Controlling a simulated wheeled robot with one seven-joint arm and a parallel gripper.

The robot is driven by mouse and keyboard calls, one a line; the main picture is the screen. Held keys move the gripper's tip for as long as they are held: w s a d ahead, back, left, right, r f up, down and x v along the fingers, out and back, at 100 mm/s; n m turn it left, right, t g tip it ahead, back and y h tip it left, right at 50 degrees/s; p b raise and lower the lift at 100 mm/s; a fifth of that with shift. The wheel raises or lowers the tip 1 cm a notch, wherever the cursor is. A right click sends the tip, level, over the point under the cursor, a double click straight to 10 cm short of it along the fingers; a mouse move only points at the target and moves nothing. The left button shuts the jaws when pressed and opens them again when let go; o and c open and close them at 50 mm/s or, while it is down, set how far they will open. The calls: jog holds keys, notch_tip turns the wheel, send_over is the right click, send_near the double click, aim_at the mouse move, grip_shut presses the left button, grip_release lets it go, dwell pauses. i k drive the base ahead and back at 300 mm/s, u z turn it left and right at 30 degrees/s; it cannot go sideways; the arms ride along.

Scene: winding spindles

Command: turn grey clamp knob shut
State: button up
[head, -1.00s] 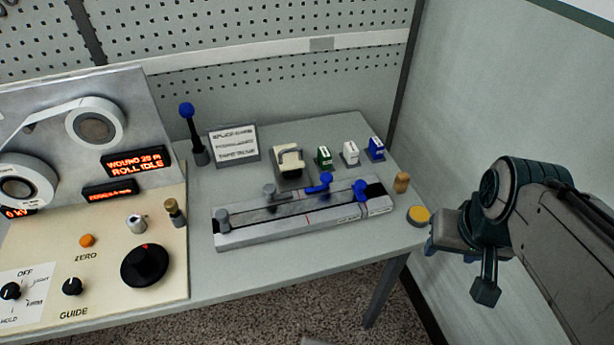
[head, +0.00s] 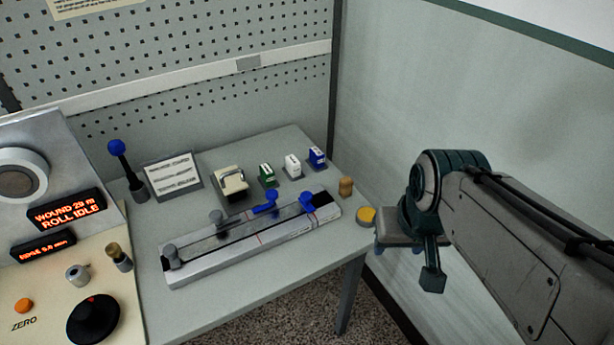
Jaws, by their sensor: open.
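A pale splicing bar (head: 250,258) lies slantwise on the grey bench. A grey knob (head: 172,257) stands at its left end. A second grey knob (head: 216,217) with an arm stands behind the bar's middle; I cannot tell which is the clamp knob, nor how far either is turned. A blue lever (head: 265,205) and a blue knob (head: 306,201) sit towards the bar's right end. My gripper (head: 394,250) is open and empty, pointing down off the bench's right edge, well right of both grey knobs. Its fingers are partly hidden by my wrist.
A yellow button (head: 366,216) and a tan peg (head: 346,187) are at the bench's right edge, nearest my gripper. Behind the bar stand a cream dispenser (head: 231,186), small boxes and a sign (head: 172,175). A blue-topped lever (head: 117,148) and control panel (head: 80,262) are left.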

aim_at(216, 216)
jog(key=u, duration=1.3)
jog(key=k, duration=0.5)
jog(key=z, duration=0.8)
jog(key=i, duration=0.65)
jog(key=u, duration=1.1)
